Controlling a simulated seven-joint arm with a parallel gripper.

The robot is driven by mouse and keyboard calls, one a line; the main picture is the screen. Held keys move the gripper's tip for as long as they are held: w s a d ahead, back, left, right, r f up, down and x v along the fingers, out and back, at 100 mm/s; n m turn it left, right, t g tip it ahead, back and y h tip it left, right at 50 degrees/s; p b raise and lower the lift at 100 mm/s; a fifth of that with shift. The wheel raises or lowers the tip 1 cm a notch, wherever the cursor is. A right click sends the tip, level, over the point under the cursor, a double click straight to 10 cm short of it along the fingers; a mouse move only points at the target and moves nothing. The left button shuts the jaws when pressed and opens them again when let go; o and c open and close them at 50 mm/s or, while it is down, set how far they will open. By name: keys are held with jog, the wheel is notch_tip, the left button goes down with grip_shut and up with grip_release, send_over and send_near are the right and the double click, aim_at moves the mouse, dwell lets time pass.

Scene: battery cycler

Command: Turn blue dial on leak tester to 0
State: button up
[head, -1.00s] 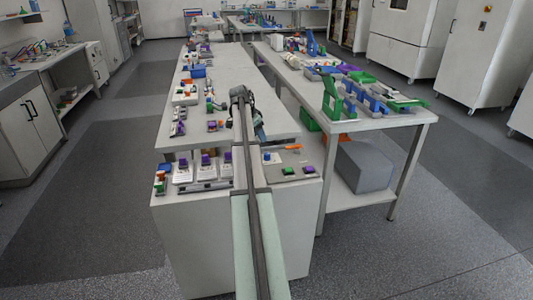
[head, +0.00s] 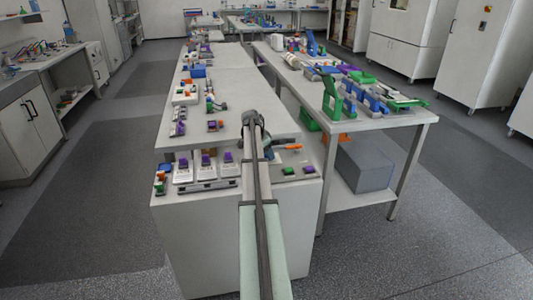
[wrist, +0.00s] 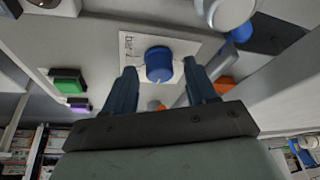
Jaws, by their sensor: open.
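The blue dial (wrist: 159,64) sits on a white label plate (wrist: 128,48) of the leak tester (head: 295,178). A pale pointer mark shows at the dial's lower edge in the wrist view; the scale figures are too small to read. My gripper (wrist: 159,69) is open, with one dark blue finger on each side of the dial in that view. I cannot tell whether the fingers touch it or stop short of it. In the head view my arm hides the dial and most of the gripper.
A green button (wrist: 69,80) and a purple button (wrist: 78,103) are left of the dial in the wrist view. An orange part (wrist: 224,85) is close on the right. In the head view, several purple-topped devices (head: 207,165) stand left of my arm.

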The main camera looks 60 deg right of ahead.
jog(key=c, duration=1.1)
jog(key=shift+o, duration=0.2)
jog(key=shift+n, duration=0.3)
jog(key=n+t, duration=0.1)
jog(key=n, duration=0.1)
jog(key=shift+s+a+n, duration=0.1)
jog(key=shift+n, duration=0.2)
jog(key=n+t, duration=0.2)
jog(key=n, duration=0.2)
jog(key=shift+s+n, duration=0.1)
jog(key=shift+n, duration=0.2)
jog(key=n+t, duration=0.1)
jog(key=n, duration=0.3)
jog(key=shift+t+y, duration=0.3)
jog(key=shift+t, duration=0.1)
jog(key=shift+d+n+t+y, duration=0.1)
jog(key=shift+n+t+y, duration=0.15)
jog(key=shift+n, duration=0.75)
jog(key=shift+d+n+t+y, duration=0.15)
jog(key=shift+n+y, duration=0.1)
jog(key=shift+n, duration=0.75)
jog(key=shift+a, duration=0.1)
